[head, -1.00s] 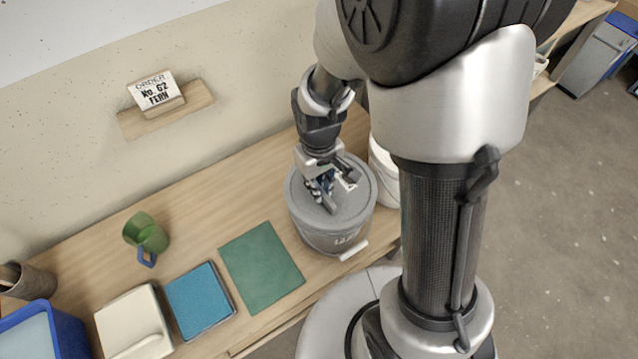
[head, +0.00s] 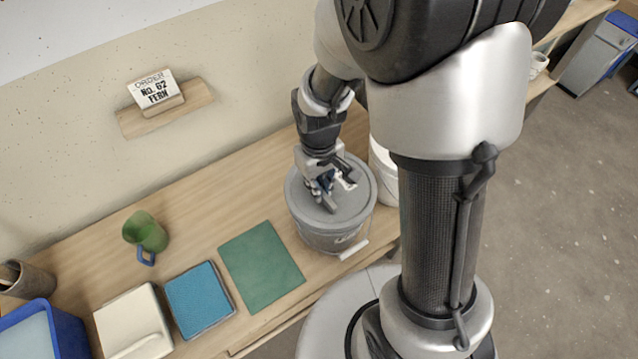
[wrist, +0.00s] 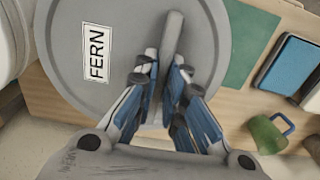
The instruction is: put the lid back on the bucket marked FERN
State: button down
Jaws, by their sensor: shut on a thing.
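The round grey lid (head: 303,205) is over the grey bucket (head: 318,238) on the bench. It looks level and close on the rim, but I cannot tell whether it is fully seated. In the wrist view the lid (wrist: 130,32) carries a white label (wrist: 97,54) reading FERN and a raised bar handle (wrist: 172,36). My gripper (head: 323,198) is shut on that handle, and its blue-padded fingers (wrist: 160,82) show on both sides of it. The bucket's front marking is mostly hidden under the lid edge. Its bail with a white grip (head: 354,250) hangs at the front.
A white bucket (head: 384,172) stands close behind on the right. A card (head: 156,90) on the wall shelf reads ORDER No. 62 FERN.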

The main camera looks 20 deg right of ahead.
jog(key=c, duration=1.6)
grip_release()
jog(key=shift+o, duration=0.4)
jog(key=o, duration=0.4)
jog(key=shift+r, duration=0.2)
jog(key=shift+r+p, duration=2.95)
jog(key=shift+r, duration=0.4)
grip_shut()
